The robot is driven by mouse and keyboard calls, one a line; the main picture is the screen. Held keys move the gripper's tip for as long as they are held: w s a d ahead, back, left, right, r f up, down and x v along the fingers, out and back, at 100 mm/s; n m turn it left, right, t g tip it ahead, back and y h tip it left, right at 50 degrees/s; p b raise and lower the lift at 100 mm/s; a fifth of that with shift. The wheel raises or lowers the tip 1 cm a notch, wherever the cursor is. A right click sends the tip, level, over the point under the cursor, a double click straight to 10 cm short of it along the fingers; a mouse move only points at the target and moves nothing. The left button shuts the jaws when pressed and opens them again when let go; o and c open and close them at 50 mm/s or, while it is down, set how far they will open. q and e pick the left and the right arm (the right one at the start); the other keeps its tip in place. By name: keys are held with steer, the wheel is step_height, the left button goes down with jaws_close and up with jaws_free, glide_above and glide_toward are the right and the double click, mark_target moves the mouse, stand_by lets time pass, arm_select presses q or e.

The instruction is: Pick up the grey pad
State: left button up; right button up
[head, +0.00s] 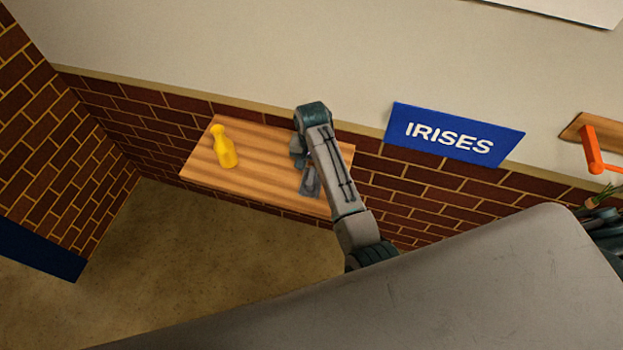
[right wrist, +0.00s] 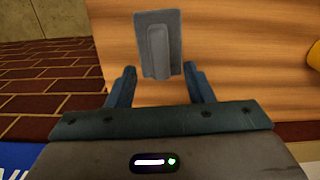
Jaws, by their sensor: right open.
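The grey pad (right wrist: 172,42) lies on a wooden shelf (right wrist: 240,60), a flat plate with a raised grip along its middle. In the head view the pad (head: 310,183) is near the shelf's right front part, partly hidden by my right arm. My right gripper (right wrist: 162,84) is open and empty. Its two fingers point toward the pad, whose grip lies between and just beyond the fingertips in the picture. In the head view the right gripper (head: 298,150) is over the shelf, beside the pad.
A yellow bottle (head: 225,148) stands on the left part of the shelf. A brick wall (head: 420,185) is behind, with a blue IRISES sign (head: 455,134) at the right. An orange object (head: 592,152) is at far right. Bare floor (head: 190,245) lies in front of the shelf.

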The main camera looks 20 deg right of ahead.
mark_target(311, 176)
steer(key=shift+s+f+p, duration=0.1)
steer(key=shift+f+p, duration=0.25)
steer(key=shift+p, duration=0.05)
step_height(311, 176, down, 4)
steer(key=shift+s+a+r+p, duration=0.15)
steer(key=shift+r+p, duration=0.1)
steer(key=shift+p, duration=0.5)
steer(key=shift+f, duration=0.45)
jaws_close()
